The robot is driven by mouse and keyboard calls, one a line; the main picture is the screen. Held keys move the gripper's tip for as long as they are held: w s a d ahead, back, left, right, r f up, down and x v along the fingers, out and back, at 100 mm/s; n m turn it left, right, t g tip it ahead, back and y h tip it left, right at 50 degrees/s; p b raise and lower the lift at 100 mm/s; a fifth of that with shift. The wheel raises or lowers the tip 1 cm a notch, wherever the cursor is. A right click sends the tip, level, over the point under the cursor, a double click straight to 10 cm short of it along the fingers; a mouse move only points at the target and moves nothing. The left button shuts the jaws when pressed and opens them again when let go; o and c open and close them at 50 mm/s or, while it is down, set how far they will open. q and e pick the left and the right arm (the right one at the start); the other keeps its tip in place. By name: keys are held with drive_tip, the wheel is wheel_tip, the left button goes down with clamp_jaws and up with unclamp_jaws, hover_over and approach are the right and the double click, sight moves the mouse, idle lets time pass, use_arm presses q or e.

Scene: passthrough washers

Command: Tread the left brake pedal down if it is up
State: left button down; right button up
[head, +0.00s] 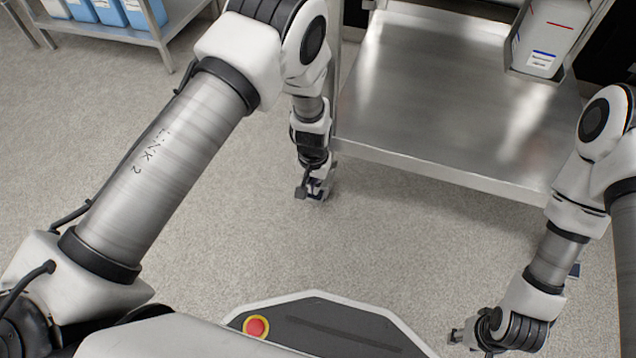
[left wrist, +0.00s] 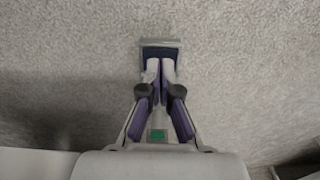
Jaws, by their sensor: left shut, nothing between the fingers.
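The left brake pedal shows in the left wrist view as a dark blue pad (left wrist: 160,53) with a grey edge, at the tips of my left gripper (left wrist: 160,66). The gripper's fingers are together and empty, overlapping the near part of the pad in the picture. I cannot tell whether they touch it or whether the pedal is up or down. In the head view my left gripper (head: 318,188) is low beside the front left leg of the steel table and mostly hides the pedal. My right gripper (head: 458,337) is at the bottom right; its fingers are too small to judge.
The steel table (head: 440,160) stands ahead, with a white container (head: 545,40) at its right. A rack with blue bins (head: 110,12) stands at the far left. The speckled floor (head: 250,240) between is clear.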

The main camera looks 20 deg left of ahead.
use_arm(q)
drive_tip(key=shift+f, duration=0.2)
drive_tip(key=shift+f+b, duration=0.95)
drive_tip(key=shift+f, duration=0.7)
wheel_tip(320, 180, up, 8)
drive_tip(key=p, duration=0.8)
drive_tip(key=shift+r, duration=0.15)
drive_tip(key=shift+f, duration=0.2)
